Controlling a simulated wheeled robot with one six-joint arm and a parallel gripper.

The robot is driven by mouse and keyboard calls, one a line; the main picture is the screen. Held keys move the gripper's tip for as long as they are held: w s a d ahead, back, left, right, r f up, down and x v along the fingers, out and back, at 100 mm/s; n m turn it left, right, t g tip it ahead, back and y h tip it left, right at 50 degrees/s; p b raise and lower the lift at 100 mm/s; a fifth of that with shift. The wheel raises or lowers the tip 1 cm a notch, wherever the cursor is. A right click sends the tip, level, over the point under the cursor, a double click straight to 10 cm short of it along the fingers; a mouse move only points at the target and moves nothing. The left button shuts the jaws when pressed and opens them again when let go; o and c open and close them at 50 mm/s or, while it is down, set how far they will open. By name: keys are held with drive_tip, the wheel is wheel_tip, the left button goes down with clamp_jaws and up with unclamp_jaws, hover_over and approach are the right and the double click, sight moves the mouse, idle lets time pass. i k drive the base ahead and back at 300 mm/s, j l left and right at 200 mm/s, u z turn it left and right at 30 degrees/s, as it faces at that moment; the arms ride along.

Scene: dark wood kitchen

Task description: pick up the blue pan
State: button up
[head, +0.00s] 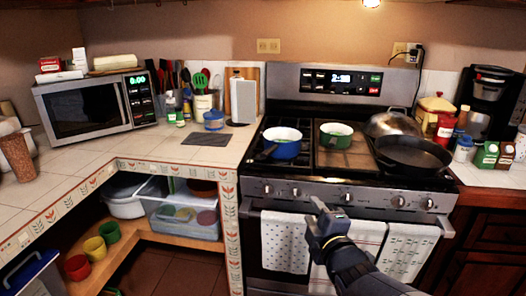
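The blue pan (285,150) has a white inside and sits on the left front part of the stove top. A dark handle seems to reach from it toward the lower left. My gripper (317,205) is in front of the stove, below and to the right of the pan in the picture, and apart from it. Its fingers are small and dark here, and I cannot tell whether they are open or shut. Nothing is seen held in it.
A green pot (336,142) stands right of the blue pan. A large black skillet (414,156) and a metal dome (391,124) are at the stove's right. Towels (285,243) hang on the oven front. A dark mat (207,139) lies on the left counter.

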sight(277, 148)
drive_tip(key=i+l+u, duration=0.2)
drive_tip(key=u, duration=0.2)
drive_tip(key=i+l+u, duration=0.2)
drive_tip(key=u, duration=0.2)
drive_tip(key=i+l+u, duration=0.1)
drive_tip(key=l+u, duration=0.3)
drive_tip(key=i+l, duration=0.15)
drive_tip(key=l, duration=0.3)
drive_tip(key=i+l+u, duration=0.1)
drive_tip(key=l, duration=0.35)
drive_tip(key=i+l, duration=0.1)
drive_tip(key=l, duration=0.35)
